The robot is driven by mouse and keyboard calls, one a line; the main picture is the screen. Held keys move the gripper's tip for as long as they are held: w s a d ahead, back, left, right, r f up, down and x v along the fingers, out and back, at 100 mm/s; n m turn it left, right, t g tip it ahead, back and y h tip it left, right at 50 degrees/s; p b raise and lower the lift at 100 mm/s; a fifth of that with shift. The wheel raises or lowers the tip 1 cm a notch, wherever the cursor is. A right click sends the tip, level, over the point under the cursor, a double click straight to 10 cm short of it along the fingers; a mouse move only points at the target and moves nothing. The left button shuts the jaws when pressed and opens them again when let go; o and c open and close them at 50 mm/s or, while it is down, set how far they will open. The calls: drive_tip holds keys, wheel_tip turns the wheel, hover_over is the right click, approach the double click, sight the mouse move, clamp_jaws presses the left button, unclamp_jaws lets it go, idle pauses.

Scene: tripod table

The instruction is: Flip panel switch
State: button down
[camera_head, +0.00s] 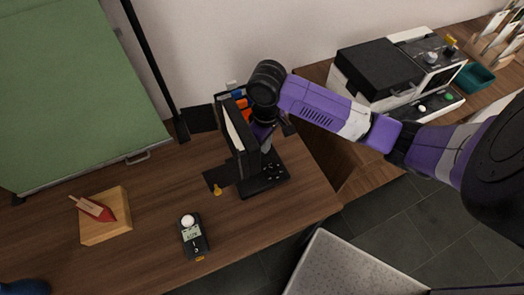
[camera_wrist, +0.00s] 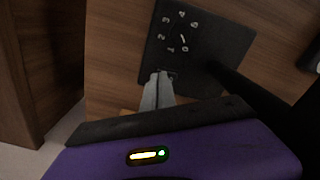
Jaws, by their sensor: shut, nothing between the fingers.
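A black device (camera_head: 250,186) stands on the wooden table, with a flat base and an upright slab. In the wrist view its dark panel (camera_wrist: 215,30) carries a ring of white digits around a small dial mark. A small dark part, possibly the switch, sits at the panel's near edge by my fingertips; its position cannot be told. My gripper (camera_wrist: 162,76) is shut and empty, its grey fingertips at that edge. I cannot tell whether they touch it. In the head view my gripper (camera_head: 264,132) points down just right of the upright slab, its tips partly hidden.
A handheld meter (camera_head: 193,238) and a wooden block (camera_head: 105,216) with a red-tipped tool lie to the left. A green board (camera_head: 75,90) stands at the back left. A black-and-white machine (camera_head: 380,70) and a teal tray (camera_head: 474,77) are on the right-hand counter.

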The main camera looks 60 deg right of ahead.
drive_tip(key=shift+f, duration=0.2)
drive_tip(key=shift+r+p, duration=3)
drive_tip(key=shift+r, duration=0.6)
drive_tip(key=shift+f, duration=0.1)
